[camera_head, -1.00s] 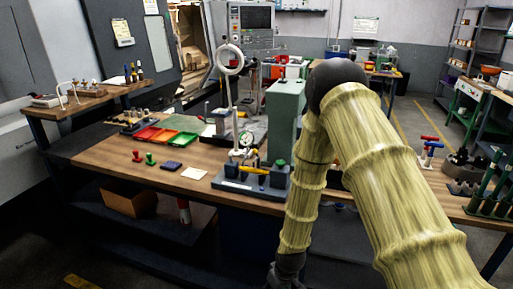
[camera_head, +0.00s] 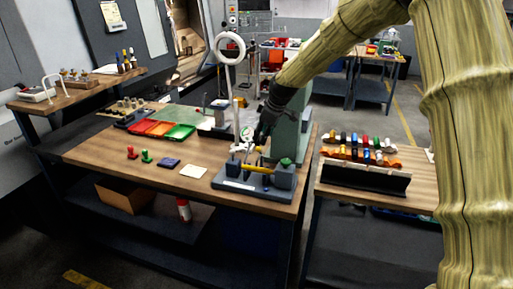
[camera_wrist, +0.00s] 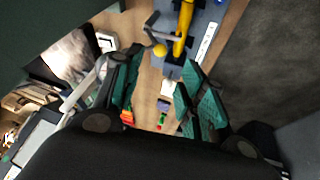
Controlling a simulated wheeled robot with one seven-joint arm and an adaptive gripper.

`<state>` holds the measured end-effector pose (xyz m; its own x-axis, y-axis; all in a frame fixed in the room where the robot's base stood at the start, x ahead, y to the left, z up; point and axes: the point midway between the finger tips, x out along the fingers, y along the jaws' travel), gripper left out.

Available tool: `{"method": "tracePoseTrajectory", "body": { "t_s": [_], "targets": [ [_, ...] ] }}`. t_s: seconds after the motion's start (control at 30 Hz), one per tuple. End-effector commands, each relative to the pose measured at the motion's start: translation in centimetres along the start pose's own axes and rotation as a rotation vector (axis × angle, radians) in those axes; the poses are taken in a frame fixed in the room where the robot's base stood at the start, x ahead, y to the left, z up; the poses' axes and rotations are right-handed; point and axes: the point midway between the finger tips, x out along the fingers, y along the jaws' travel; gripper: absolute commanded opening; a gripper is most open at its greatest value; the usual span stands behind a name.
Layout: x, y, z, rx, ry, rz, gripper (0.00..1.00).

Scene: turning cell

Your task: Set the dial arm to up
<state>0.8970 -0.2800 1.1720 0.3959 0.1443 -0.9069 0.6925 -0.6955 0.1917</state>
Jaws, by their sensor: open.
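The bench fixture (camera_head: 232,184) stands at the front right of the wooden bench, with a yellow bar (camera_head: 256,169) across it and a round dial (camera_head: 246,133) above. In the wrist view the yellow bar (camera_wrist: 183,28) runs beside a grey crank-like arm that ends in a yellow ball knob (camera_wrist: 160,50); I take this for the dial arm. My gripper (camera_head: 258,140) is above the fixture, close to the dial. In the wrist view my gripper (camera_wrist: 160,62) is open, with the knob just beyond its teal fingertips. I cannot tell any contact. My fingers partly hide the dial area in the head view.
A green-grey column (camera_head: 290,135) stands right behind the fixture. A white ring lamp (camera_head: 229,47) on a post rises left of my gripper. Red and green trays (camera_head: 179,132), small red and green pieces and a cream pad (camera_head: 193,172) lie to the left. A rack of coloured items (camera_head: 362,150) is at right.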

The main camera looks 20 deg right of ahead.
Motion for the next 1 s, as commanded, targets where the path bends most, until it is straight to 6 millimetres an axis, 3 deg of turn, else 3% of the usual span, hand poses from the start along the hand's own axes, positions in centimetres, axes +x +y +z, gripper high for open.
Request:
{"method": "tracePoseTrajectory", "body": {
  "t_s": [0.7, 1.0],
  "targets": [
    [8.1, 0.0, 0.1, 0.004, -0.001, 0.0, 0.41],
    [9.9, 0.0, 0.1, 0.002, 0.0, 0.0, 0.41]
  ]
}}
